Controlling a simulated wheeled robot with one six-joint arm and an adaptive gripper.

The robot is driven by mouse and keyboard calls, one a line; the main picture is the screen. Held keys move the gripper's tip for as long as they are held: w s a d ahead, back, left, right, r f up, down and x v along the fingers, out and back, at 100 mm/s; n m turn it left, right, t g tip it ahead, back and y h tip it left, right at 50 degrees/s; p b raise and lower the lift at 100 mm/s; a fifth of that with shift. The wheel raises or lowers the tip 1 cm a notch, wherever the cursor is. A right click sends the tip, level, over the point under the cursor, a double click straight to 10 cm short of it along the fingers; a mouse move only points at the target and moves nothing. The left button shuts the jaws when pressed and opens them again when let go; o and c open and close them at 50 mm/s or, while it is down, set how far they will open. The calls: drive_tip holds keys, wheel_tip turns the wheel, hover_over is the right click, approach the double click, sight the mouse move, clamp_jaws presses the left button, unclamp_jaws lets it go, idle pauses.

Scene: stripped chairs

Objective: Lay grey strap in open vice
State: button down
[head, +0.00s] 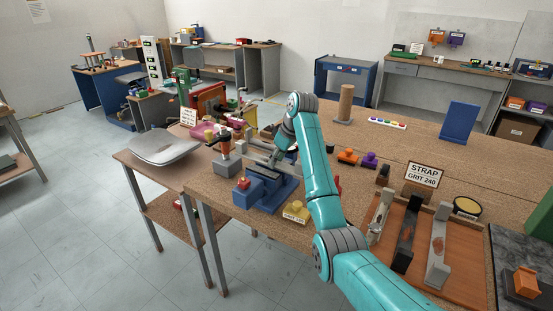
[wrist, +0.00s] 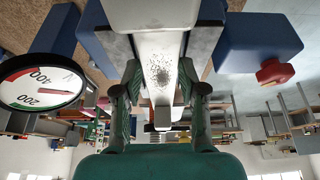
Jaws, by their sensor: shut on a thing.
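My gripper (wrist: 160,97) has its two fingers on either side of a pale grey bar with dark speckles, which looks like the grey strap (wrist: 159,55). It is shut on this bar. In the head view the gripper is mostly hidden behind my teal arm, above the vice. The vice (head: 280,196) is blue with grey metal parts and stands at the bench's front left. Its jaws are partly hidden by my arm, and I cannot tell whether the strap touches them.
A wooden tray (head: 407,282) with several bars lies at right, behind it a "STRAP GRIT 240" sign (head: 422,174). A blue block with a red knob (wrist: 272,72) is beside the strap. A round dial (wrist: 40,82) shows at left. A grey seat pan (head: 165,147) lies left of the vice.

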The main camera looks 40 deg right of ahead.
drive_tip(key=shift+f, duration=0.3)
idle(0.5)
drive_tip(key=c, duration=0.6)
unclamp_jaws()
